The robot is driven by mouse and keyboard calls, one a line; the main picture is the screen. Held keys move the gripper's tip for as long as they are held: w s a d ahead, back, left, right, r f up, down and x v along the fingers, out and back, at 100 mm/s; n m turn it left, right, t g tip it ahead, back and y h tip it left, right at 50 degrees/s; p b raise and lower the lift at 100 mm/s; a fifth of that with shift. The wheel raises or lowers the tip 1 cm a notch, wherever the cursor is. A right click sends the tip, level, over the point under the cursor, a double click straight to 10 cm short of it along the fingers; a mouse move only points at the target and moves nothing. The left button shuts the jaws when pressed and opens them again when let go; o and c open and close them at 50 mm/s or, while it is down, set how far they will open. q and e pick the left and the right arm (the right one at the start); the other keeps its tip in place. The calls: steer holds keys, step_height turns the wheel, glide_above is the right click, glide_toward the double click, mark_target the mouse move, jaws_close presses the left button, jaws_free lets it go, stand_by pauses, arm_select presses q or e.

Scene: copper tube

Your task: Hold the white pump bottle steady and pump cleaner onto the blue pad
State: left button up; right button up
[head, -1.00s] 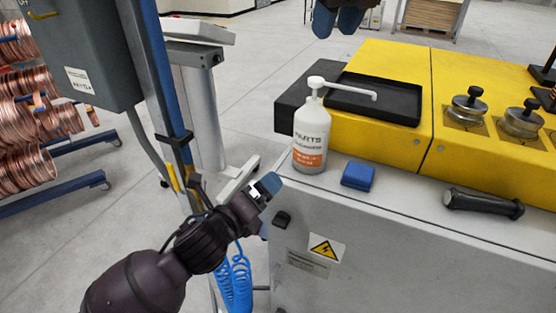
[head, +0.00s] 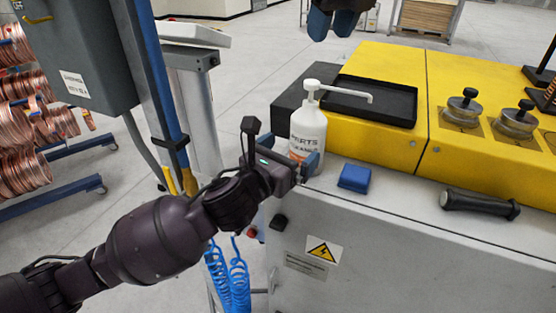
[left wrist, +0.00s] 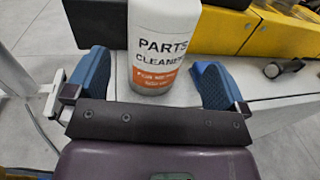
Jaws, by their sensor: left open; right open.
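The white pump bottle (head: 308,128) stands upright on the grey machine top, its spout pointing right. Its label, reading PARTS CLEANER with an orange band, faces me in the left wrist view (left wrist: 164,50). My left gripper (head: 300,160) is open, low at the bottle, with a blue finger on either side. In the left wrist view the fingers (left wrist: 150,82) flank the bottle's lower body, with gaps visible. The blue pad (head: 354,177) lies flat right of the bottle. My right gripper (head: 334,22) is open and empty at the top edge, above and beyond the bottle.
A yellow housing (head: 385,130) with a black tray (head: 372,100) stands behind the bottle and pad. A black-handled tool (head: 480,204) lies to the right. A grey post and cabinet (head: 75,50) stand at the left. The front strip of the machine top is clear around the pad.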

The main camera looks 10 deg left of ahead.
mark_target(300, 142)
arm_select(q)
steer(key=shift+x, duration=3.2)
